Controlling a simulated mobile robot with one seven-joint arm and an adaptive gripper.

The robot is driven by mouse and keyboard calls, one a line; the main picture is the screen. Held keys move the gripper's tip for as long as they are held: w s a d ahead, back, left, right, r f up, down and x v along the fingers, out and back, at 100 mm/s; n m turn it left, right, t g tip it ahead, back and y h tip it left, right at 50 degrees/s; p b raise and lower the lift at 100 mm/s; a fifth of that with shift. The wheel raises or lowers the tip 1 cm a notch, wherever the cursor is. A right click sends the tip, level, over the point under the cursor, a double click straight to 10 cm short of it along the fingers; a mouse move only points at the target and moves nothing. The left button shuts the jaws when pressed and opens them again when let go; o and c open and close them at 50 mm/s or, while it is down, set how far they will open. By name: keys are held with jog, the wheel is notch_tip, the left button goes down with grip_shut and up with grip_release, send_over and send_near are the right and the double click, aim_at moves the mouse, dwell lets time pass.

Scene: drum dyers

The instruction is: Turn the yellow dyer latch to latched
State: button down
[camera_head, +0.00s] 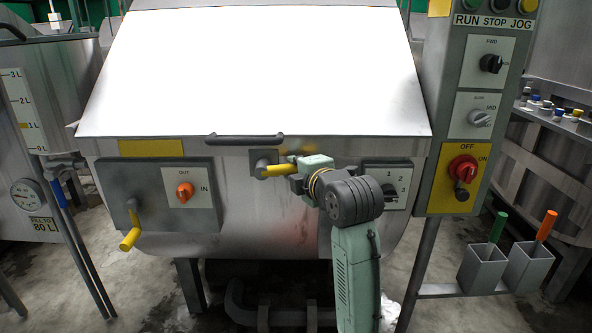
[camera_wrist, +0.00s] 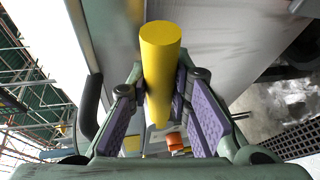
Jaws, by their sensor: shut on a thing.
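The yellow dyer latch (camera_head: 275,171) is a yellow bar on a grey pivot mount (camera_head: 259,158) at the drum's front, just below the lid's dark handle (camera_head: 245,139). The bar points right from the pivot, nearly level. My gripper (camera_head: 291,169) reaches it from the right and is shut on its outer end. In the wrist view the yellow bar (camera_wrist: 161,65) lies between the purple finger pads of my gripper (camera_wrist: 163,108). The part of the bar between the fingers is partly hidden. The white lid (camera_head: 260,70) appears down.
A yellow-handled crank (camera_head: 131,239) juts out at the lower left. An orange knob (camera_head: 185,191) sits on the left panel, and a selector panel (camera_head: 388,176) is just right of my gripper. The control box (camera_head: 460,120) with a red switch stands further right.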

notch_tip(320, 180, up, 2)
jog(key=shift+a+r+n+g+h+p, duration=0.15)
jog(key=shift+n+g+h+p, duration=0.25)
jog(key=shift+n+h, duration=0.45)
jog(key=shift+a+r+n+h+p, duration=0.25)
jog(key=shift+r+n+p, duration=0.1)
jog(key=shift+n, duration=0.4)
jog(key=c, duration=1.4)
grip_release()
jog(key=shift+c, duration=0.2)
jog(key=shift+f, duration=0.1)
